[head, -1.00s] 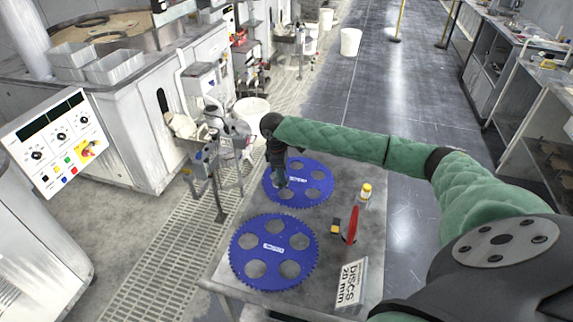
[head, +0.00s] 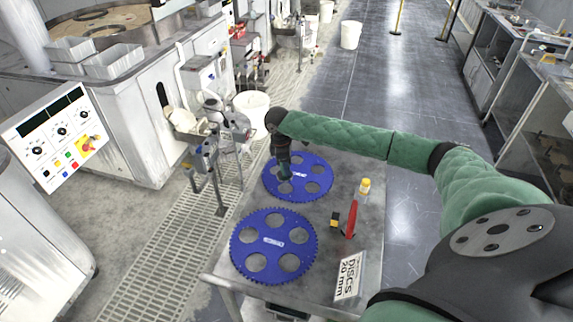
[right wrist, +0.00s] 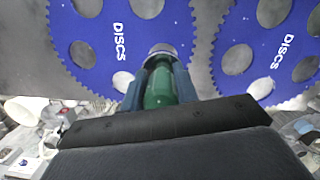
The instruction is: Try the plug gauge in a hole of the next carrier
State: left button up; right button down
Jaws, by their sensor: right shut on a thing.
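My right gripper (head: 285,176) is shut on the plug gauge, whose green handle (right wrist: 160,90) stands between the fingers in the right wrist view. The gauge's pale metal end (right wrist: 161,50) points at the far blue carrier (head: 322,178), at one of its round holes. I cannot tell whether the end is in the hole or just above it. That carrier also shows in the right wrist view (right wrist: 120,25), at left. The near blue carrier (head: 273,226) lies flat with its holes open; it shows at right in the wrist view (right wrist: 262,50). My left gripper is not in view.
Both carriers lie on a grey table (head: 300,298). Right of them are a red object (head: 352,221), a yellow-capped item (head: 364,187), a small black-and-yellow object (head: 335,219) and a "DISCS 20 mm" sign (head: 350,278). A white bucket (head: 252,108) stands beyond the table.

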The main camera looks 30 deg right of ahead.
jog(key=shift+d+r, duration=0.1)
jog(key=shift+r, duration=0.05)
jog(key=shift+f, duration=2.85)
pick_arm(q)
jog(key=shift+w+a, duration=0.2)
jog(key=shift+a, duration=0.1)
